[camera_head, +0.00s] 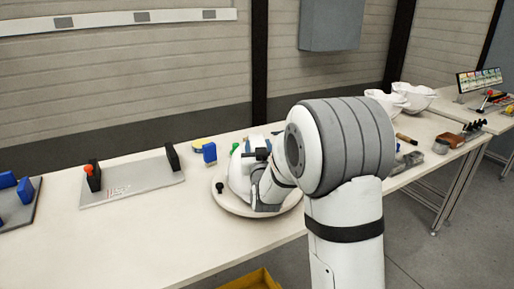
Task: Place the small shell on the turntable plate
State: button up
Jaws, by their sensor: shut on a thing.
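The turntable plate (231,206) is a round, pale disc on the long table, in the middle of the head view. A white, rounded small shell (238,176) is at the plate, at its left and back part. My gripper (257,156) is at the shell's right side and shut on it. My arm hides the right part of the shell and most of the fingers. I cannot tell whether the shell rests on the plate or is held just above it.
A grey fixture board (135,187) with black posts and a red knob lies to the left. A blue block (209,152) stands behind the plate. White larger shells (412,95) stand at the back right. A yellow crate (254,280) is below the table's front edge.

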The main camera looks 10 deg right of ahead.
jog(key=o, duration=1.2)
jog(key=shift+c, duration=0.2)
jog(key=shift+r, duration=0.1)
jog(key=shift+g, duration=0.7)
jog(key=s+f, duration=0.1)
jog(key=s, duration=0.3)
jog(key=s+f, duration=0.1)
jog(key=s, duration=0.3)
jog(key=s+a+f, duration=0.1)
jog(key=s, duration=0.3)
jog(key=shift+b, duration=0.35)
jog(key=s+f+g, duration=0.2)
jog(key=s+f+g+y, duration=0.1)
jog(key=s+g, duration=0.2)
jog(key=s+f+g+y, duration=0.1)
jog(key=s+f+g, duration=0.1)
jog(key=s+g, duration=0.1)
jog(key=shift+d+f+n, duration=0.25)
jog(key=shift+f+n, duration=0.1)
jog(key=shift+n, duration=0.05)
jog(key=s+d+f+g, duration=0.1)
jog(key=s+g, duration=0.7)
jog(key=s, duration=0.9)
jog(key=shift+s+d+f+h, duration=0.15)
jog(key=shift+s+d+h, duration=0.2)
jog(key=shift+d, duration=0.1)
